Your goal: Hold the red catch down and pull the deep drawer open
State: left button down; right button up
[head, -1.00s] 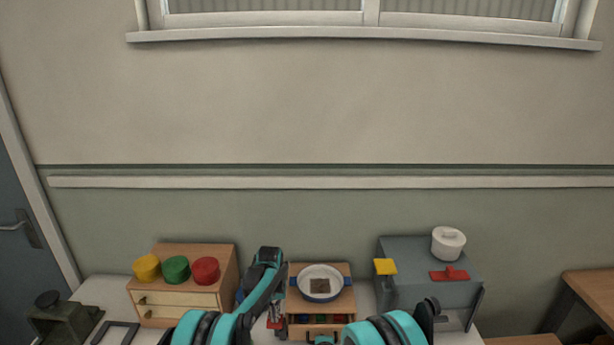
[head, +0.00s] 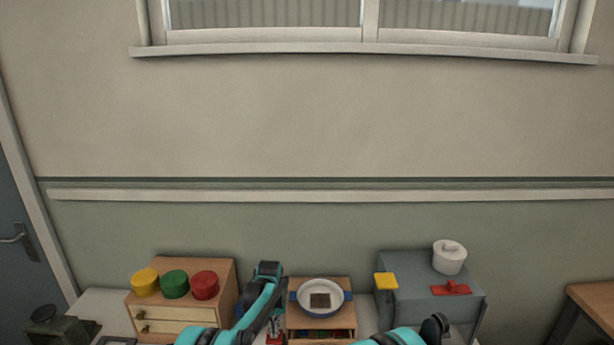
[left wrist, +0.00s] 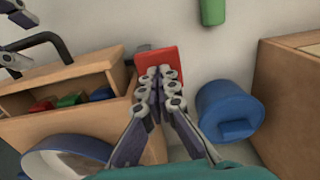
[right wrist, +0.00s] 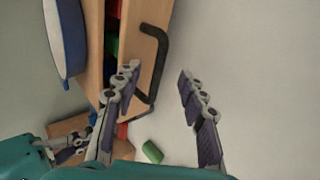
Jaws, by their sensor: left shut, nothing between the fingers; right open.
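The deep drawer stands partly open under a wooden cabinet (head: 349,288); red, green and blue blocks show inside. Its wooden front (left wrist: 60,90) bears a black bar handle (right wrist: 155,60). The red catch (left wrist: 168,58) is a flat red plate beside the drawer. My left gripper (left wrist: 160,77) is shut and empty, its fingertips over the catch's near edge; I cannot tell how firmly it presses. My right gripper (right wrist: 158,78) is open, with the handle between its fingers in the picture; contact is unclear. Its fingers also show at the left wrist view's upper left corner.
A blue-rimmed pan (head: 320,284) sits on the cabinet. A blue lidded canister (left wrist: 228,112) and a green cylinder (left wrist: 212,10) stand near the left gripper. A small drawer unit (head: 195,268) stands left, a grey box (head: 430,300) right. Bare tabletop lies beyond the handle (right wrist: 250,90).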

jog(key=v, duration=0.6)
dwell(0.3)
jog(key=shift+s+r, duration=0.1)
pick_arm(q)
notch_tip(320, 180, up, 9)
dwell(1.3)
jog(key=shift+r, duration=0.1)
notch_tip(320, 180, up, 12)
dwell(0.6)
pick_arm(e)
jog(key=shift+s+r, duration=0.1)
